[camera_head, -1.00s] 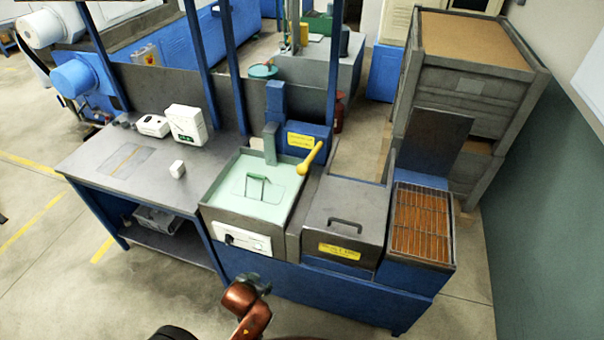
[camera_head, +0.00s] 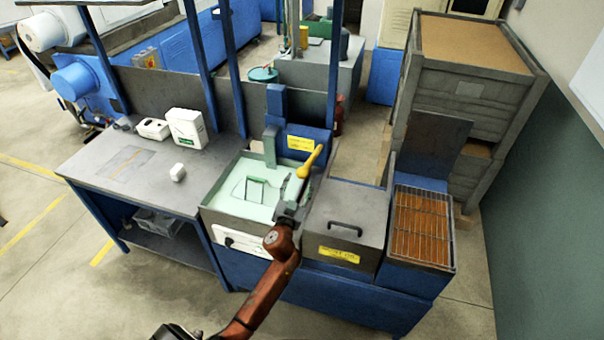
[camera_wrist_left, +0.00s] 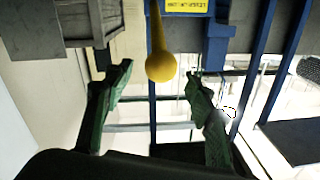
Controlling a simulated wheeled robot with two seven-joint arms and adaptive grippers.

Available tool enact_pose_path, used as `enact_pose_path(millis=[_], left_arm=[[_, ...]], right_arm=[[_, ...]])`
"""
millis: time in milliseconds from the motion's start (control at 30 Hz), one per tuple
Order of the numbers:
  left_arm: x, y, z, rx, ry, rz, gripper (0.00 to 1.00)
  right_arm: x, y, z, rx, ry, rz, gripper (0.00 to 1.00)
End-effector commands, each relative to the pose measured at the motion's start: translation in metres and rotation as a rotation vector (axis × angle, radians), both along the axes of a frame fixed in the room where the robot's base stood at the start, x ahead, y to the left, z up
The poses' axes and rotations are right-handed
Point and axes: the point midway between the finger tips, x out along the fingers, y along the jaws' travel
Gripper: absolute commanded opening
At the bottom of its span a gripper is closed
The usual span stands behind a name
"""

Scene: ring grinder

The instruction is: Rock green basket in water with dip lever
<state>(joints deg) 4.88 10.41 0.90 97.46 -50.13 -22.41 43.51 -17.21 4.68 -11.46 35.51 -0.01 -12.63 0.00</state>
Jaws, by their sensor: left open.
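The dip lever (camera_head: 311,160) is a yellow handle with a rounded end. It slants up from the blue lever unit (camera_head: 305,138) behind the water tank. The green basket (camera_head: 255,185) sits in the pale green water of the tank (camera_head: 228,212), with its handle showing. My left gripper (camera_head: 296,188) is open, over the tank's right edge, just in front of and below the lever's knob. In the left wrist view, the yellow lever knob (camera_wrist_left: 161,66) appears between the open fingers (camera_wrist_left: 158,76), with no contact visible. My right gripper is out of view.
Right of the tank are a grey lidded box (camera_head: 345,215) with a handle and an orange tray under a wire rack (camera_head: 420,225). A grey worktable (camera_head: 110,185) on the left holds white boxes (camera_head: 186,127) and a small white block (camera_head: 178,172).

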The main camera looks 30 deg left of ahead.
Motion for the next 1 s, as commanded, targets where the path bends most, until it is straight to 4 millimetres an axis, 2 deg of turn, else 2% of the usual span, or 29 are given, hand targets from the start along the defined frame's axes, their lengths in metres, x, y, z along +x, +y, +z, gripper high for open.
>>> enact_pose_path(millis=[200,400,733,1000], left_arm=[[0.034,0.012,0.001,0.001,0.001,0.002,0.51],[0.051,0.018,0.000,0.000,0.001,0.002,0.51],[0.053,0.018,0.000,-0.001,0.002,0.003,0.50],[0.053,0.018,0.000,-0.001,0.002,0.003,0.32]], right_arm=[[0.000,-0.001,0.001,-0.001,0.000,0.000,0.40],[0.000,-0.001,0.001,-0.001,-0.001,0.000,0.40],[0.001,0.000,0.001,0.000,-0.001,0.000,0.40],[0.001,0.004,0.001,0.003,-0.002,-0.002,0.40]])
